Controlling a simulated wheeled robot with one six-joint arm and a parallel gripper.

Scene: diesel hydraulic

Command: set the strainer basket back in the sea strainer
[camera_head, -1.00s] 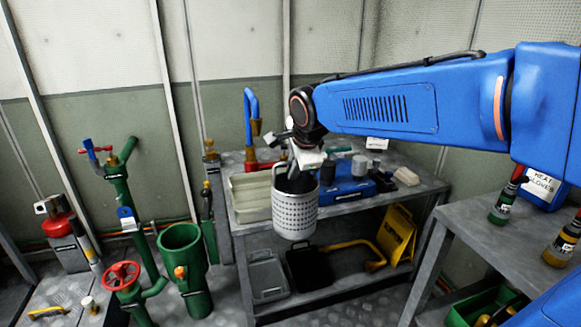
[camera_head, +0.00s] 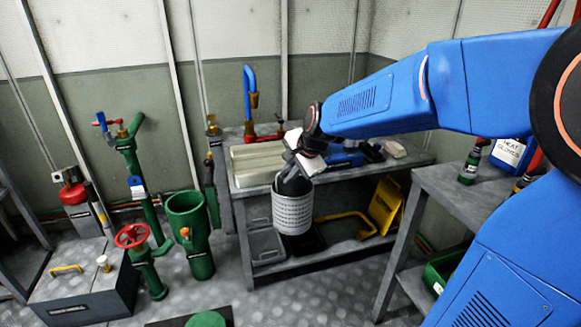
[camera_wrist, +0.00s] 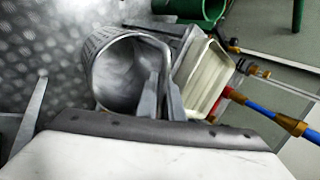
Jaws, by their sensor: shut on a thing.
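The perforated light-grey strainer basket (camera_head: 293,213) hangs upright below my gripper (camera_head: 293,182), in front of the workbench. My gripper is shut on the basket at its upper edge; I cannot tell whether it holds the rim or a handle. In the wrist view, the basket (camera_wrist: 98,72) shows its open mouth and empty-looking inside, with the fingers (camera_wrist: 160,95) at its right side. The sea strainer, taken as the green open-topped cylinder (camera_head: 190,235), stands on the floor left of the basket, apart from it. A green cylinder's edge (camera_wrist: 190,8) shows at the top of the wrist view.
A red handwheel (camera_head: 131,236) and green pipes stand left of the strainer. The workbench (camera_head: 330,186) behind the basket holds a cream tray (camera_head: 257,168). A green disc (camera_head: 206,319) lies at the bottom edge.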

